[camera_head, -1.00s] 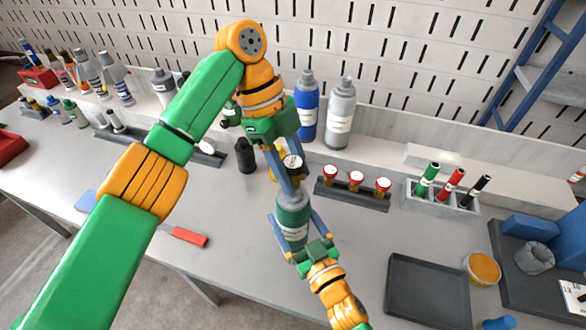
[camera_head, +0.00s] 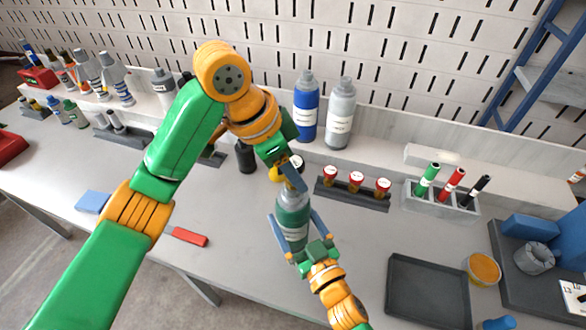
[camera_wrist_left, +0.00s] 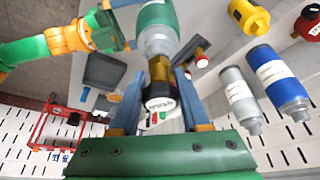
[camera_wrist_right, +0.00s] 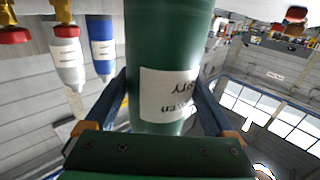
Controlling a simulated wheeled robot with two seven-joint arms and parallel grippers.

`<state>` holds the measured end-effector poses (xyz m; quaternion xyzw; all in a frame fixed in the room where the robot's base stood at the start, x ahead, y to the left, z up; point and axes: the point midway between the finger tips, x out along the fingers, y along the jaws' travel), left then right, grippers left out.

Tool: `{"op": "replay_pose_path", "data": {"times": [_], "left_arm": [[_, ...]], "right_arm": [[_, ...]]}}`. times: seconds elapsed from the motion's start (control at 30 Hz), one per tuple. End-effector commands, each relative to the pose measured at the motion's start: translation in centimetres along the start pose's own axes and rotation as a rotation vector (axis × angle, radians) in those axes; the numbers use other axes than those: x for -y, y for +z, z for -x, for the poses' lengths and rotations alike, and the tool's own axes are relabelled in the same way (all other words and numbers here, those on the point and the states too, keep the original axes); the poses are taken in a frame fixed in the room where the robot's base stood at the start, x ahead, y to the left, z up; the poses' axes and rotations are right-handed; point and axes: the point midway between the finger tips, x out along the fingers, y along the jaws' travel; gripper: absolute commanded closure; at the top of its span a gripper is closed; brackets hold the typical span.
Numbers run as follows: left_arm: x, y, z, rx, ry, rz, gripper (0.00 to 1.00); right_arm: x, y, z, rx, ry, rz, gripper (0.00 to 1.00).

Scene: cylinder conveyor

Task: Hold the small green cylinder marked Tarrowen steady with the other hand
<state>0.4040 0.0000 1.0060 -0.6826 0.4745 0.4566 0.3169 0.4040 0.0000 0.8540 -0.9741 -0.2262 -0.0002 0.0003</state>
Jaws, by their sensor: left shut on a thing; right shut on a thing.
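The green cylinder (camera_head: 292,222) stands upright over the table with a white label and a grey shoulder. My right gripper (camera_head: 292,214) is shut around its body from the near side. In the right wrist view the cylinder (camera_wrist_right: 165,45) fills the space between the fingers, its label upside down and only partly readable. My left gripper (camera_head: 291,174) comes from above and is shut on the top fitting. In the left wrist view a brass valve (camera_wrist_left: 160,68) and a dark cap with a white marked face (camera_wrist_left: 160,104) sit between the left fingers. The cylinder's base is hidden in the head view.
A blue bottle (camera_head: 306,105) and a grey bottle (camera_head: 340,112) stand behind. A rack with red-capped pieces (camera_head: 352,195) is close on the right, with a marker holder (camera_head: 440,200) beyond. An empty dark tray (camera_head: 428,285) lies front right. A black bottle (camera_head: 246,157) stands left.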

Motion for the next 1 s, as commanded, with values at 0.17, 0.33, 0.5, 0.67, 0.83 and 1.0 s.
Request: {"op": "replay_pose_path", "data": {"times": [0.17,0.33,0.5,0.67,0.83,1.0], "left_arm": [[-0.03,0.01,-0.02,0.0,-0.042,0.096,1.0],[0.02,0.01,0.06,0.001,-0.177,0.412,1.0],[0.04,0.02,0.04,0.0,-0.202,0.486,1.0],[0.03,0.02,0.05,0.001,-0.207,0.498,1.0],[0.06,-0.03,0.14,0.0,-0.337,0.793,1.0],[0.03,0.0,0.09,0.0,-0.403,0.965,1.0]], "right_arm": [[-0.02,0.03,0.01,0.0,0.0,0.0,0.78],[-0.02,0.02,0.01,0.0,0.0,0.0,0.78],[-0.02,0.02,0.01,0.0,0.0,0.0,0.78],[-0.02,0.02,0.01,0.0,0.0,0.0,0.78],[-0.01,0.02,0.01,0.0,0.0,0.0,0.78],[-0.02,0.02,0.01,0.0,0.0,0.0,0.78]]}}
